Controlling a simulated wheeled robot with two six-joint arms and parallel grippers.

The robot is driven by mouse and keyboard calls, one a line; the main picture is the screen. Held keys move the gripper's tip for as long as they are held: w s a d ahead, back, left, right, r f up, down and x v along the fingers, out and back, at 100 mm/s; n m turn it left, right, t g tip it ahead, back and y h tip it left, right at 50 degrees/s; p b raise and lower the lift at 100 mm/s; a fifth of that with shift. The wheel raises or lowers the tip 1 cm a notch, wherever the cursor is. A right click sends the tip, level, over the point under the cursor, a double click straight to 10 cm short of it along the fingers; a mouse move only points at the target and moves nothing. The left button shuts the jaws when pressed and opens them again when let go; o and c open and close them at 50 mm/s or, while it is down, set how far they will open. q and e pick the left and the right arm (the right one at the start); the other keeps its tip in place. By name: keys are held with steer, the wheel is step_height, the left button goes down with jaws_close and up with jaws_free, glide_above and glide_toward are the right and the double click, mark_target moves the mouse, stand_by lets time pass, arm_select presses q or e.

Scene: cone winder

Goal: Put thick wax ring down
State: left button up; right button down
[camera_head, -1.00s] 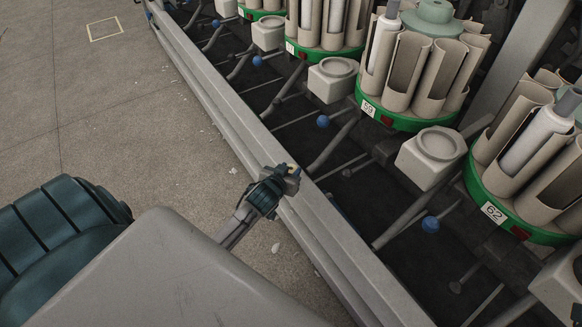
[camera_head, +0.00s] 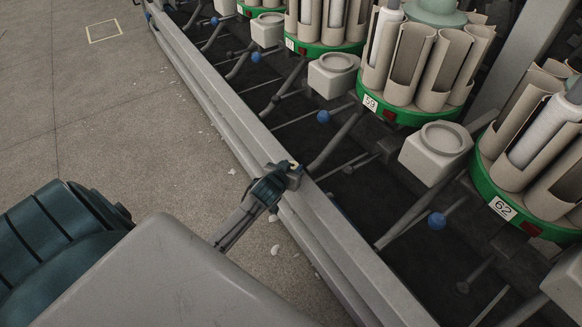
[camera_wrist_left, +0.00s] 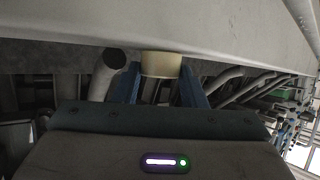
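The thick wax ring (camera_wrist_left: 161,65) is a short cream cylinder between the two blue fingers of my left gripper (camera_wrist_left: 161,82) in the left wrist view. The fingers touch it on both sides. In the head view my left gripper (camera_head: 291,169) is over the long grey rail, with a small pale yellow bit of the ring (camera_head: 295,165) at its tip. I cannot tell whether the ring touches the rail. My right gripper is not in view.
The long grey rail (camera_head: 232,133) runs along the machine's front. Behind it are grey box units with round tops (camera_head: 436,146), blue knobs (camera_head: 323,117) and green-based carousels (camera_head: 409,112) with tubes. Bare floor (camera_head: 130,130) lies left, with small white scraps.

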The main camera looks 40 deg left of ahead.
arm_select(q)
steer(key=o, duration=0.4)
steer(key=shift+c, duration=0.2)
